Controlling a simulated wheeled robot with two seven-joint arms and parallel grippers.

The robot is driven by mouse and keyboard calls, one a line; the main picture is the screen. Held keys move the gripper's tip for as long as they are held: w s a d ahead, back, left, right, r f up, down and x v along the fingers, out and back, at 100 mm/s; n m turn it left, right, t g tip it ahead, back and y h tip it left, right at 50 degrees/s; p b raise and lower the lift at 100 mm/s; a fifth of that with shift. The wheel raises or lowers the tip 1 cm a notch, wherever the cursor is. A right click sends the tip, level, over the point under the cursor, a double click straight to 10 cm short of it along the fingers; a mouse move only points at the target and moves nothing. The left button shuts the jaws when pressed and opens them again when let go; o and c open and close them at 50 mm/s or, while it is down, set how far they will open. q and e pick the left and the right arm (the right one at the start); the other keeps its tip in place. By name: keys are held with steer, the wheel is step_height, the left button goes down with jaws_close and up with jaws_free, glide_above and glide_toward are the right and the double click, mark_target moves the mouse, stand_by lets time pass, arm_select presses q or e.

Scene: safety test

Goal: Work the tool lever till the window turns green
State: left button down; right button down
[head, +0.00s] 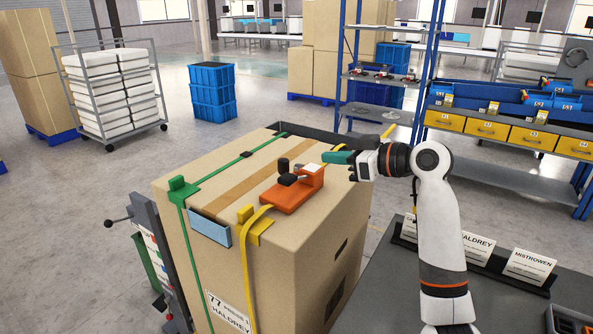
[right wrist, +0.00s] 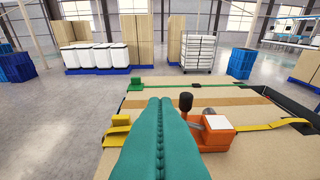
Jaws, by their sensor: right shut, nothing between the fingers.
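The orange strapping tool (head: 290,195) sits on top of a large cardboard box (head: 215,185), with a yellow strap (head: 248,270) running to it. Its lever has a black upright knob (head: 283,164); the knob also shows in the right wrist view (right wrist: 186,101). A pale block (head: 313,168) on the tool's right end may be the window; it looks whitish, not green. My right gripper (head: 338,157), with green fingers, is shut and empty, just right of the tool. In the right wrist view its fingers (right wrist: 160,108) are together, left of the knob, hiding part of the box top.
A green strap (head: 230,167) with a green corner piece (head: 183,188) crosses the box. A dark table with name cards (head: 476,250) stands at the right. A blue rack (head: 385,75) and yellow-drawer shelf (head: 485,128) stand behind. Open floor lies left.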

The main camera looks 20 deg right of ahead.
steer(key=p, duration=0.4)
glide_above(296, 179)
steer(key=s, duration=0.2)
steer(key=f, duration=0.4)
steer(key=w+f+p, duration=0.1)
steer(key=f, duration=0.1)
steer(key=shift+a+f, duration=0.15)
steer(key=shift+f, duration=0.1)
